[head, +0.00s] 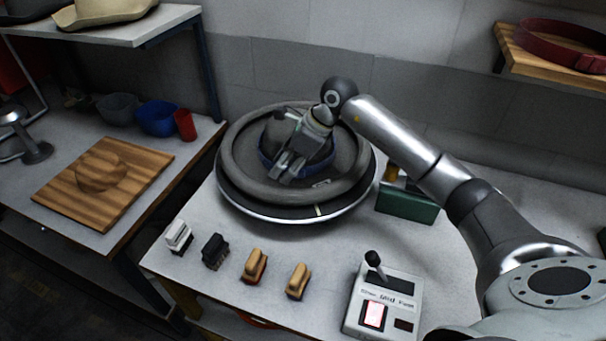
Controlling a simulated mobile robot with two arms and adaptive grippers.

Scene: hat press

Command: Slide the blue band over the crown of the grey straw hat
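The grey straw hat (276,132) sits on the round dark press (232,185) in the middle of the table, its crown partly hidden behind my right gripper. The blue band (322,164) shows low around the crown, on both sides of the gripper. My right gripper (283,172) comes down from above, its fingertips at the front of the crown by the band. The fingers cover part of the band, and I cannot tell whether they hold it. My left gripper is not in view.
Several brushes (254,266) lie along the table's front, beside a control box (384,300) with a lever and lit red button. A green box (408,206) stands right of the press. A side table at left holds a wooden board (75,205) and bowls (157,117).

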